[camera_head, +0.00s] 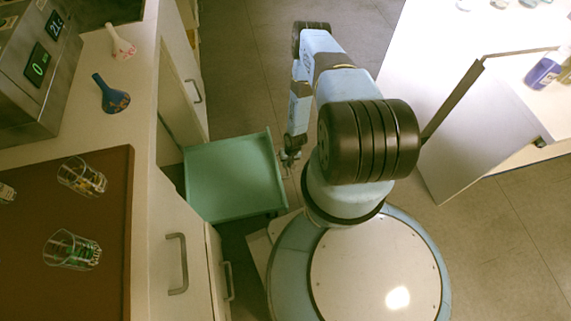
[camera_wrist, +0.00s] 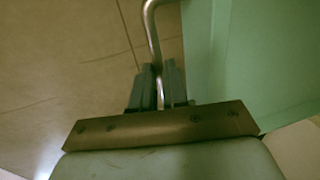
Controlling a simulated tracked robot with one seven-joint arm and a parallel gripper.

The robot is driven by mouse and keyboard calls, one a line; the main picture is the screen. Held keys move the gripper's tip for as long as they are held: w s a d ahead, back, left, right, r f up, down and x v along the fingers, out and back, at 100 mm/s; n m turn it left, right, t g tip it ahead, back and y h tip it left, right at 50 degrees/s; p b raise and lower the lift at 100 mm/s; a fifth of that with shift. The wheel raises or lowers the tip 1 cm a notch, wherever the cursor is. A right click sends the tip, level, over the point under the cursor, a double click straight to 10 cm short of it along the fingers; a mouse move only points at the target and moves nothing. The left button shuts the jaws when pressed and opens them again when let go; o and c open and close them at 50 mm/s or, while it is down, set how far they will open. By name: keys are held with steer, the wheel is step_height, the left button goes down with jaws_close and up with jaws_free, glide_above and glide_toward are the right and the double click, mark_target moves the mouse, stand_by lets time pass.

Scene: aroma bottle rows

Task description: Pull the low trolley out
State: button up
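The low trolley (camera_head: 232,178) is a green, shallow tray-like thing on the floor, partly out from the space under the left counter. Its metal handle (camera_wrist: 151,25) is a bent rod beside the green side panel (camera_wrist: 255,65) in the wrist view. My gripper (camera_wrist: 158,72) has its two dark fingers close on either side of this rod, with hardly any gap, so it looks shut on the handle. In the head view my gripper (camera_head: 289,157) is at the trolley's right side; the fingers are too small there to make out.
The left counter (camera_head: 125,100) carries glasses on a brown mat (camera_head: 120,225), a blue spoon-like thing (camera_head: 110,94) and a metal device (camera_head: 40,75). Its fronts have handles (camera_head: 178,262). A white table (camera_head: 465,130) stands at right. Floor (camera_head: 240,70) is clear beyond the trolley.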

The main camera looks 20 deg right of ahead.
steer(key=o, duration=0.4)
steer(key=shift+w, duration=0.15)
steer(key=shift+o, duration=0.2)
step_height(320, 180, up, 14)
steer(key=d, duration=0.2)
steer(key=shift+s+d+f, duration=0.25)
stand_by(0.4)
